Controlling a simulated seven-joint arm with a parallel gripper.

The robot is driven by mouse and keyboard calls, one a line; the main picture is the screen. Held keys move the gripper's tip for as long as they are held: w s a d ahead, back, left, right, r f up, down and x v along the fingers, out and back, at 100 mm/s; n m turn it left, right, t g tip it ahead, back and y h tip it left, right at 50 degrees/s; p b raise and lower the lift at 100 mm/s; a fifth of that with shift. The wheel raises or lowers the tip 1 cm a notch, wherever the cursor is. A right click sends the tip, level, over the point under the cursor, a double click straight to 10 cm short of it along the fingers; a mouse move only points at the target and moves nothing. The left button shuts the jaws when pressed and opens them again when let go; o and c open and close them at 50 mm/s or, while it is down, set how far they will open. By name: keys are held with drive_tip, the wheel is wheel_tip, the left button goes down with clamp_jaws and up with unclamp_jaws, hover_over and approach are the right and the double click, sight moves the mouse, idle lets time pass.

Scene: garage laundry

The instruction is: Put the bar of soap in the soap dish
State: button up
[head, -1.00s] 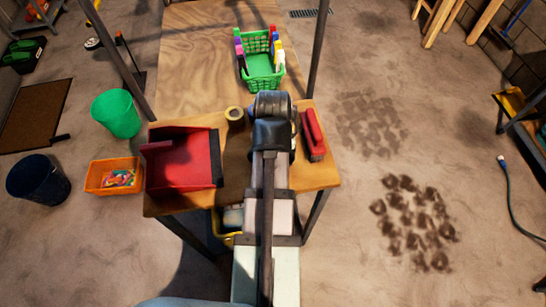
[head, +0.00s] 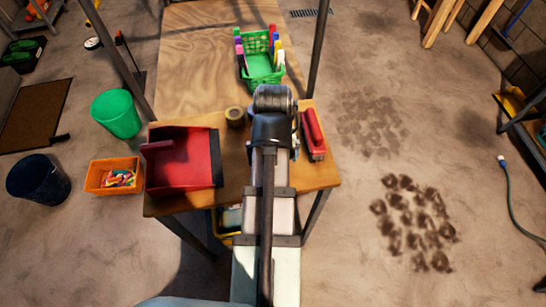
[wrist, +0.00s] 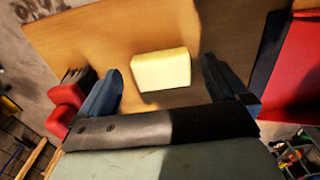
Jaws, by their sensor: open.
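The bar of soap, a pale yellow block, lies on the wooden table top in the wrist view (wrist: 161,69). My gripper (wrist: 163,86) is open, with one dark blue finger on each side of the bar and a gap visible on both sides. I cannot tell whether the fingertips are down at the soap's height. In the head view, my arm hides the soap and the fingertips. I cannot make out a soap dish in either view.
A red dustpan (head: 185,160) lies left of my arm, and a red brush (head: 314,135) lies right. A tape-like roll (head: 234,117) and a green basket of bottles (head: 261,65) stand farther back. An orange bin (head: 112,176) is on the floor. The table's back left is bare.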

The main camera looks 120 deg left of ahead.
wheel_tip(320, 180, up, 10)
drive_tip(key=shift+r, duration=0.25)
idle(0.3)
idle(0.4)
drive_tip(key=shift+s+a+f, duration=0.15)
drive_tip(key=shift+a+f, duration=0.05)
drive_tip(key=shift+f, duration=1)
drive_tip(key=shift+s+a+f, duration=0.15)
drive_tip(key=shift+a+f, duration=0.05)
drive_tip(key=shift+f, duration=1.05)
drive_tip(key=shift+s+a+f, duration=0.15)
drive_tip(key=shift+a+f, duration=0.05)
drive_tip(key=shift+f, duration=1)
drive_tip(key=shift+w+d+f, duration=0.15)
drive_tip(key=shift+d+f, duration=0.05)
drive_tip(key=shift+f, duration=0.85)
drive_tip(key=shift+w+d+f, duration=0.1)
drive_tip(key=shift+d+f, duration=0.1)
drive_tip(key=shift+f, duration=1.35)
drive_tip(key=shift+c, duration=0.3)
